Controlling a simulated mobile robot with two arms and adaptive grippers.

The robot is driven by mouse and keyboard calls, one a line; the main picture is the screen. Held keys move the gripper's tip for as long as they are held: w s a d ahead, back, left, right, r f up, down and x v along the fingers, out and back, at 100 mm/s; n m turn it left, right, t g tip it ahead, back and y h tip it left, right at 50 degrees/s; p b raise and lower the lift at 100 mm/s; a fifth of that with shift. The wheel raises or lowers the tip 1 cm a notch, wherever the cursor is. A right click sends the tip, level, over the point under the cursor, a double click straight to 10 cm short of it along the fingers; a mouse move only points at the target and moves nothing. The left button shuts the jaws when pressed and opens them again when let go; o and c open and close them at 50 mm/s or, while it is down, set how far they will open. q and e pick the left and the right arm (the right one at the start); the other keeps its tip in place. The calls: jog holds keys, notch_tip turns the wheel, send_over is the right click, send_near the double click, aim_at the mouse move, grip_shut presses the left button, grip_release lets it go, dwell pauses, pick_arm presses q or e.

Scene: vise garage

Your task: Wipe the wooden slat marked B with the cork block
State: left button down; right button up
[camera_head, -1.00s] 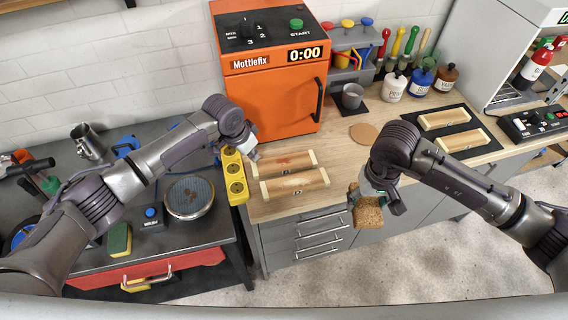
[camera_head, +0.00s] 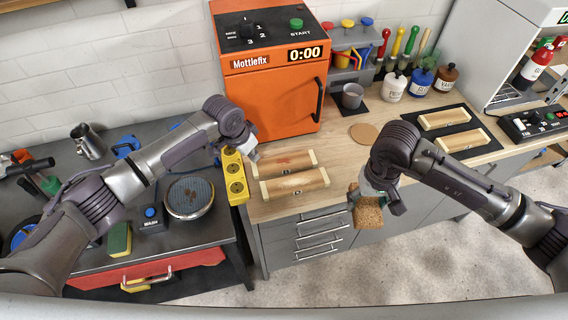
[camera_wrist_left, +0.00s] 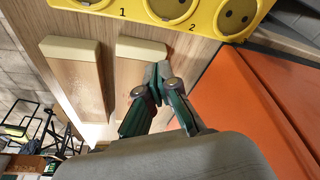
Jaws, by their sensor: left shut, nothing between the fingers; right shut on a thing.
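Two wooden slats with pale end caps lie on the bench in front of the orange machine: a rear slat (camera_head: 285,163) with a reddish smear and a front slat (camera_head: 296,185). Their letters are too small to read. My right gripper (camera_head: 376,201) is shut on the brown cork block (camera_head: 368,216), holding it right of the front slat, off the bench's front edge. My left gripper (camera_head: 254,156) is shut and empty by the left end of the rear slat. In the left wrist view, its closed fingertips (camera_wrist_left: 159,80) overlap one slat (camera_wrist_left: 130,58); the other slat (camera_wrist_left: 78,80) lies to the left.
A yellow socket strip (camera_head: 235,176) borders the slats on the left. The orange machine (camera_head: 270,95) stands behind them. Two more slats lie on a black mat (camera_head: 470,123) at right. A round cork mat (camera_head: 364,132) and metal cup (camera_head: 352,96) are behind my right gripper.

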pick_arm(q)
jog(key=shift+f, duration=0.55)
pick_arm(e)
jog(key=shift+f, duration=0.3)
pick_arm(q)
jog(key=shift+r, duration=0.1)
pick_arm(e)
jog(key=shift+r, duration=0.15)
